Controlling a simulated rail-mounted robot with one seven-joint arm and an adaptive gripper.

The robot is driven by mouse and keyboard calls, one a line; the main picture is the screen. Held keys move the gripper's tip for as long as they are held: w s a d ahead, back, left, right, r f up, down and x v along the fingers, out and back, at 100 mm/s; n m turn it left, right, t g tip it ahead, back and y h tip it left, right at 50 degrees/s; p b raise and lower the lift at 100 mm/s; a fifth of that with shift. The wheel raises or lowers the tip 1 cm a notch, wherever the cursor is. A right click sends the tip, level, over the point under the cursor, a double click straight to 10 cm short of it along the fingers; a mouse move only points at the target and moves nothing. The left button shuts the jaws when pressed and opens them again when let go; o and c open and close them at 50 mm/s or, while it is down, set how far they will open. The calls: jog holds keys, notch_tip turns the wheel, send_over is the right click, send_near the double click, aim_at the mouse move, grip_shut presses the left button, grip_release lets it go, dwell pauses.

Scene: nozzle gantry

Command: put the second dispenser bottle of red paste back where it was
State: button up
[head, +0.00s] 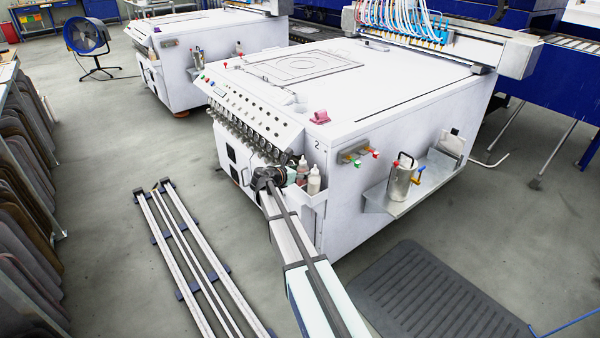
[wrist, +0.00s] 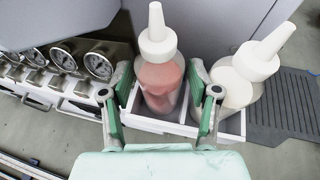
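A clear dispenser bottle of red paste (wrist: 160,82) with a white nozzle cap stands in a narrow white bin (wrist: 150,122) in the wrist view. My gripper (wrist: 161,78) has its two green-padded fingers spread on either side of this bottle, with small gaps showing. The bottle appears upright in the bin. In the head view my gripper (head: 270,180) is at the bin on the machine's front corner, and the arm partly hides the bin.
A bottle of white paste (wrist: 240,85) stands close by, right of my right finger. Pressure gauges (wrist: 66,60) line the machine front at left. A steel can (head: 403,177) sits on a side shelf. A rail frame (head: 185,250) lies on the floor.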

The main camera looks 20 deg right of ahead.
jog(key=v, duration=1.2)
jog(key=s+a+f+m+g+y, duration=0.25)
jog(key=s+f+m, duration=0.25)
jog(key=s+f, duration=0.85)
jog(key=s+a+f+m+g+y, duration=0.1)
jog(key=s+f+m+g+y, duration=0.25)
jog(key=s+f, duration=0.95)
jog(key=s+a+f+m+g+y, duration=0.2)
jog(key=s+a+f+m, duration=0.2)
jog(key=s, duration=0.7)
jog(key=s+a+f+m+g+y, duration=0.2)
jog(key=s+a+f+m, duration=0.2)
jog(key=s, duration=0.7)
jog(key=s+a+f+m+g+y, duration=0.2)
jog(key=s+a+f+m, duration=0.2)
jog(key=s, duration=0.8)
notch_tip(320, 180, down, 3)
jog(key=m, duration=0.2)
jog(key=shift+r+m+g, duration=0.15)
jog(key=shift+m+g, duration=0.2)
jog(key=shift+g, duration=0.05)
jog(key=shift+d, duration=0.25)
